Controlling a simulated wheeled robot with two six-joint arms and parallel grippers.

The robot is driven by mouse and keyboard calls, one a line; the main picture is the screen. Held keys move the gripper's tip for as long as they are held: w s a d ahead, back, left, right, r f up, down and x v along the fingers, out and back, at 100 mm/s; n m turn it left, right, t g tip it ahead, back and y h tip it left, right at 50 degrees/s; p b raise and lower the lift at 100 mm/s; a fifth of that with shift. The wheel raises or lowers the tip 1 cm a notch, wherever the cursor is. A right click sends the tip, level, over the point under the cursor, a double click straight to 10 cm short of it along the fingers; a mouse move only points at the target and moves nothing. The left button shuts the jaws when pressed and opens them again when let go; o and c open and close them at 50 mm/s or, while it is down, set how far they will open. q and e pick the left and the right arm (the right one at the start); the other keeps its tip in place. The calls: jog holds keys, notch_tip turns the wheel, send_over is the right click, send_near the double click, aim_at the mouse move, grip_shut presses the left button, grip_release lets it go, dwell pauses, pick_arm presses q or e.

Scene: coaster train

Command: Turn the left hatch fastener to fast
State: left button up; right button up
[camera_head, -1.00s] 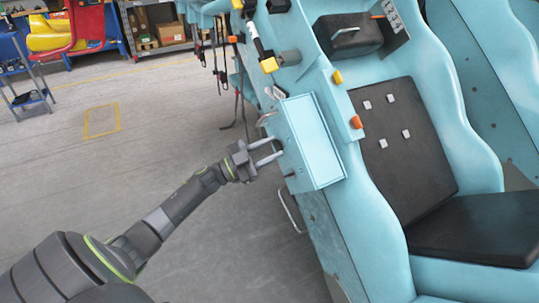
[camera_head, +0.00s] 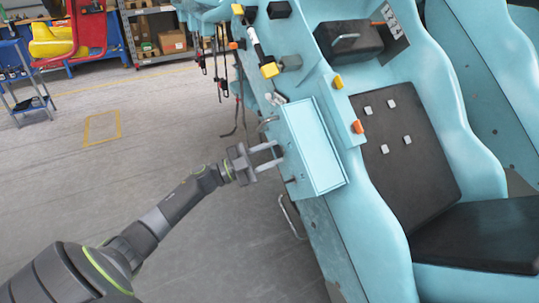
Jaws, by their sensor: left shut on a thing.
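A light blue box-shaped hatch housing (camera_head: 318,145) sticks out from the side of the blue coaster car. My left gripper (camera_head: 279,151) reaches it from the left, with its two fingertips at the housing's left face. It is shut on the left hatch fastener, a small dark knob mostly hidden between the fingertips. Which way the fastener is turned cannot be made out. A second small dark fastener (camera_head: 291,179) shows lower on the same face, clear of the fingers. My right gripper is not in view.
A curved handle (camera_head: 267,121) sits just above the gripper, and a metal loop (camera_head: 291,217) hangs below. Black seats (camera_head: 405,145) lie right of the housing. Straps (camera_head: 219,75) hang at the car's far end.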

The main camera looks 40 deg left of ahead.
pick_arm(q)
jog(key=o, duration=1)
jog(key=b+v, duration=0.2)
jog(key=v, duration=1.5)
jog(key=shift+s+a+f, duration=0.15)
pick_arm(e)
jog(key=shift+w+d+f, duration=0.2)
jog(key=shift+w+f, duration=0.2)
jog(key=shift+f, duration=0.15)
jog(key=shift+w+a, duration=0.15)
